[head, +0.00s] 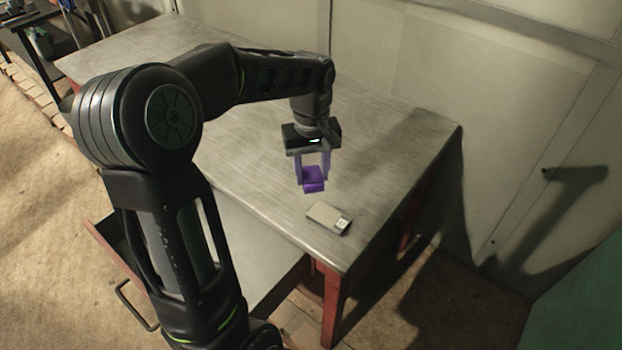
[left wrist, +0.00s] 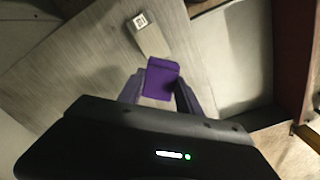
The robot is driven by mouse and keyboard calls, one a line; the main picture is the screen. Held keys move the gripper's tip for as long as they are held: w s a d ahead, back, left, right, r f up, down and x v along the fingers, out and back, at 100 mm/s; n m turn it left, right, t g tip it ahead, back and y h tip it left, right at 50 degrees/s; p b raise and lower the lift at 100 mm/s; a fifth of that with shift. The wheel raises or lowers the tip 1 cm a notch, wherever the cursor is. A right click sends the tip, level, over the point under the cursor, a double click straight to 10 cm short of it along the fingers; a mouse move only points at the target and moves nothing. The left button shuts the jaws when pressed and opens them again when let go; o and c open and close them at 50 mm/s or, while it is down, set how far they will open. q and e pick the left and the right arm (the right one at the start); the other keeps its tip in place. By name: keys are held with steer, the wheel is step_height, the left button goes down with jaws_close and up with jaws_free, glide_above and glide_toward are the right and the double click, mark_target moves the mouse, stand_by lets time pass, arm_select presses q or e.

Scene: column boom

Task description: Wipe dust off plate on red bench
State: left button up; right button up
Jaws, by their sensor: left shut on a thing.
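My left gripper (head: 313,172) is shut on a small purple block (head: 313,184), which also shows between the fingers in the left wrist view (left wrist: 160,79). It points down over the right part of the red-legged bench (head: 245,150). Whether the purple block touches the metal top is hard to tell. A small flat grey-beige piece with a white marked label (head: 328,217) lies near the bench's front right corner, just in front of the purple block and apart from it. In the left wrist view this piece (left wrist: 149,38) lies just beyond the block. I cannot make out dust. My right gripper is not in view.
The rest of the metal top is bare. A drawer (head: 245,245) stands open below the front edge. A pale panelled wall (head: 480,70) runs behind the bench. A dark shelf with items (head: 35,40) stands at the far left, and a green surface (head: 580,300) at the lower right.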

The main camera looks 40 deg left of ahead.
arm_select(q)
steer(key=shift+d, duration=0.2)
steer(key=shift+s+m, duration=0.15)
steer(key=shift+m, duration=0.15)
steer(key=shift+a, duration=0.1)
